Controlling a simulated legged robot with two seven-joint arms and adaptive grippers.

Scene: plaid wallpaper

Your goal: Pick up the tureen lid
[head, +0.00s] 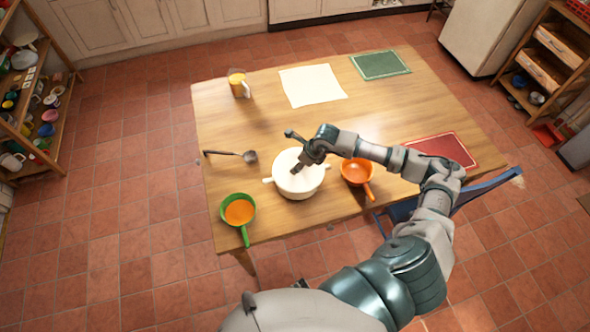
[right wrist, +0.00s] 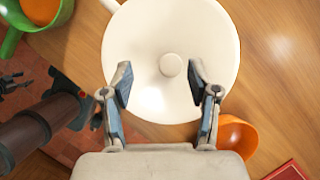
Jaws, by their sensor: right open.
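The white tureen (head: 312,184) stands near the table's front edge, a side handle showing at its left. Its white round lid (right wrist: 150,35) has a small round knob (right wrist: 171,66) at the middle. My right gripper (head: 296,170) is over the tureen, pointing down. In the right wrist view my right gripper (right wrist: 161,80) is open, one finger on each side of the knob, with gaps between. I cannot tell the height of the fingertips above the lid. In the head view the arm hides part of the lid.
A green pan (head: 228,205) stands left of the tureen and an orange pan (head: 346,165) close at its right. A blue chair (head: 485,190) is at the right.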

